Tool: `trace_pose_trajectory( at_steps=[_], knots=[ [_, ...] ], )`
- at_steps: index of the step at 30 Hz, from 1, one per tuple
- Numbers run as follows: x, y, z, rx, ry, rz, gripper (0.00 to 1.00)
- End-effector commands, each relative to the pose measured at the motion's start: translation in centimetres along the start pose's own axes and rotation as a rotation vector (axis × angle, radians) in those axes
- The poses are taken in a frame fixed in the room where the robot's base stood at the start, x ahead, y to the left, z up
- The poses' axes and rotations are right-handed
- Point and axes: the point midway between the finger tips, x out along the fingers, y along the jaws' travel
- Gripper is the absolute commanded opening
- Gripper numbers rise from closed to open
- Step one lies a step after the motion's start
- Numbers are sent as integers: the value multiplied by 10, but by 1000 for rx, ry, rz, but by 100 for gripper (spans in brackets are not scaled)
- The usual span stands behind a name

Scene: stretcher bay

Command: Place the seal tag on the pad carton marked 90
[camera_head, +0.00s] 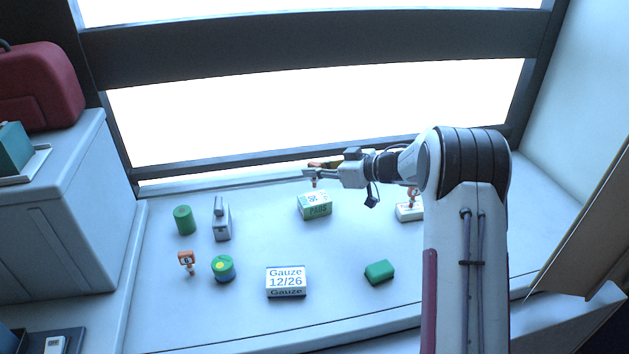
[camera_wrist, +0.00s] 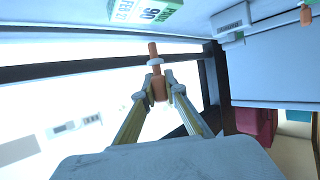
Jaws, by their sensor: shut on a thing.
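My gripper (camera_head: 311,172) is shut on the orange seal tag (camera_wrist: 157,86), and its fingertips (camera_wrist: 160,91) pinch the tag from both sides. A white collar and a thin orange stem of the tag show past the fingertips. In the head view the tag (camera_head: 315,182) hangs just above a green and white pad carton (camera_head: 315,206) and looks apart from it. The carton lies on the counter, its front reading "PADS".
Around the carton are a green cylinder (camera_head: 184,220), grey device (camera_head: 221,219), orange-topped piece (camera_head: 187,262), green-blue can (camera_head: 223,268), gauze box (camera_head: 286,281) and green block (camera_head: 379,272). A white box (camera_head: 407,213) bearing an orange piece is partly behind my arm. The counter's middle is clear.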

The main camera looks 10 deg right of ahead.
Motion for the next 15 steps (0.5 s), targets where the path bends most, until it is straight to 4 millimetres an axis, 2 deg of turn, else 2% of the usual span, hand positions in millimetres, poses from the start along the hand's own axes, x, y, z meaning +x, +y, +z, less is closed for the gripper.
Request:
trace_pose_trajectory(
  at_steps=[9, 15],
  knots=[
    [12, 0, 28, 3, -1, -1, 0],
    [14, 0, 34, 1, 0, 0, 0]
  ],
)
